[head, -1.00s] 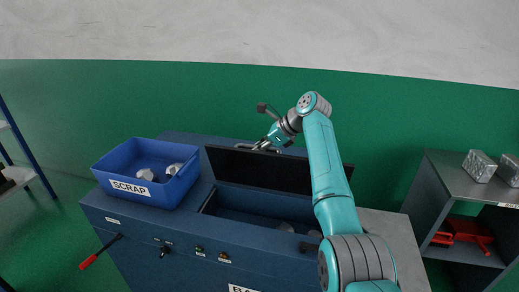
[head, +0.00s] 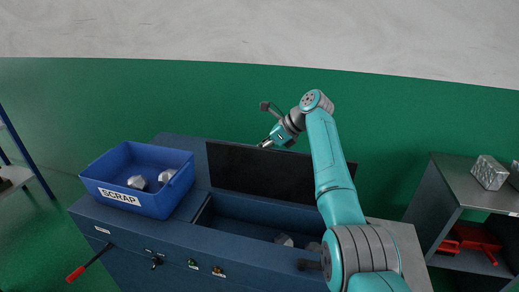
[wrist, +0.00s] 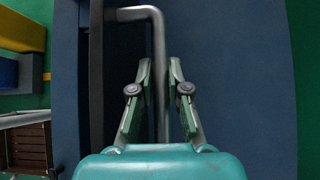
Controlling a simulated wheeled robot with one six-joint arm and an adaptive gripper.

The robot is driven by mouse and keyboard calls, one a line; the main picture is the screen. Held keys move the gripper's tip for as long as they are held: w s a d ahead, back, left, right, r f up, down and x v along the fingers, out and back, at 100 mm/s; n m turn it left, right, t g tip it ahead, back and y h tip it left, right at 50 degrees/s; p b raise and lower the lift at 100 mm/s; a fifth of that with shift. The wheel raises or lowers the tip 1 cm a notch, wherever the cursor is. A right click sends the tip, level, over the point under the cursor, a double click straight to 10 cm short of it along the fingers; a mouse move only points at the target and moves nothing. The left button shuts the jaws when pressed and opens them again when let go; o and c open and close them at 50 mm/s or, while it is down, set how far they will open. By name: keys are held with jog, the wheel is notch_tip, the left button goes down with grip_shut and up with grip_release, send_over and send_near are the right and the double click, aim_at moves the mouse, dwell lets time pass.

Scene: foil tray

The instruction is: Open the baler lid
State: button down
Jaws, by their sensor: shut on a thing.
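The baler (head: 130,230) is a dark blue chest with its lid (head: 265,173) standing steeply raised, the black inner face turned toward me. Below it the chamber is open, with crumpled foil lumps (head: 284,240) inside. My gripper (head: 267,144) is at the lid's top edge, partly hidden behind it. In the wrist view the grey bar handle (wrist: 160,40) runs between the two fingers of my gripper (wrist: 161,68), which are shut on it. The lid's blue outer face (wrist: 230,70) fills much of that view.
A blue SCRAP bin (head: 150,205) with foil lumps stands on the baler's left end. A red-gripped lever (head: 76,273) sticks out in front. A shelf (head: 455,190) at the right holds a foil bale (head: 489,172) and red items (head: 474,238).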

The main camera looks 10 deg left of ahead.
jog(key=c, duration=1.1)
grip_release()
jog(key=shift+c, duration=0.2)
jog(key=v, duration=1.2)
jog(key=shift+s+f, duration=0.1)
